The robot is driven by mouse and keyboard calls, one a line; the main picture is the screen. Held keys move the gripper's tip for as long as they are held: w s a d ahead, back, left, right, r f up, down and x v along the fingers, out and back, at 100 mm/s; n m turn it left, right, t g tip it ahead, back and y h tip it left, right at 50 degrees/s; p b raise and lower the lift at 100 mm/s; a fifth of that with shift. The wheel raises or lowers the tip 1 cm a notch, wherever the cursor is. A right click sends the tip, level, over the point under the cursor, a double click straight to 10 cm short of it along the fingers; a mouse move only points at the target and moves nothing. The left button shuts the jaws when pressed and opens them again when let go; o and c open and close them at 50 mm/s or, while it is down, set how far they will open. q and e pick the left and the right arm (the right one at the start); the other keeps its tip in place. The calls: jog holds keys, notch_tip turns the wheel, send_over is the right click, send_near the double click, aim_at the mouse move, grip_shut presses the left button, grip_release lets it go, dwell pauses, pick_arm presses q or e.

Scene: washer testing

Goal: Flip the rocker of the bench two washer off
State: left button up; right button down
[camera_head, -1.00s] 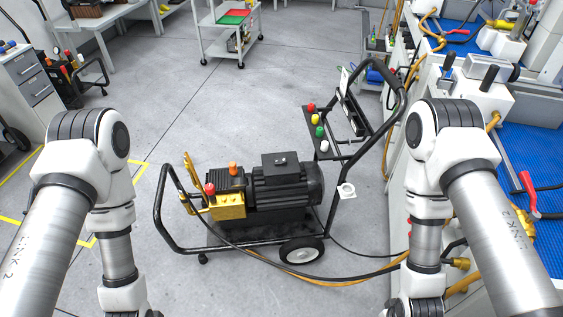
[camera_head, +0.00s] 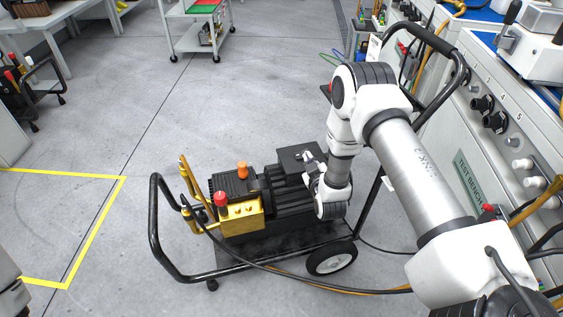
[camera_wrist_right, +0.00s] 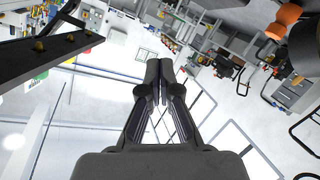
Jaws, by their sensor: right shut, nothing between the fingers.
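The washer is a wheeled cart with a black motor (camera_head: 258,186) and a yellow pump block (camera_head: 236,215). A black box (camera_head: 291,153) sits on top of the motor; a rocker cannot be made out on it, as my right gripper partly covers it. My right gripper (camera_head: 307,158) is beside the box's right side in the head view; whether it touches cannot be told. In the right wrist view its fingers (camera_wrist_right: 159,75) are together with nothing between them. My left gripper is out of view.
The cart's black frame (camera_head: 155,225) and push handle (camera_head: 455,60) rise around the motor. A red knob (camera_head: 221,198) and orange cap (camera_head: 243,169) stand on the pump side. A test bench (camera_head: 490,150) stands at the right. Floor left of the cart is clear.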

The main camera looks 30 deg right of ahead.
jog(key=b, duration=0.3)
send_over(302, 154)
jog(key=s, duration=0.2)
jog(key=f, duration=0.1)
jog(key=a+f, duration=0.1)
jog(key=f, duration=0.1)
jog(key=shift+s, duration=0.2)
jog(key=shift+s+d+f, duration=0.15)
jog(key=shift+d+f, duration=0.2)
jog(key=shift+f, duration=0.3)
jog(key=shift+s+d+f, duration=0.1)
jog(key=shift+d+f, duration=0.25)
jog(key=shift+f, duration=0.25)
jog(key=shift+d+f, duration=0.2)
jog(key=shift+f, duration=0.2)
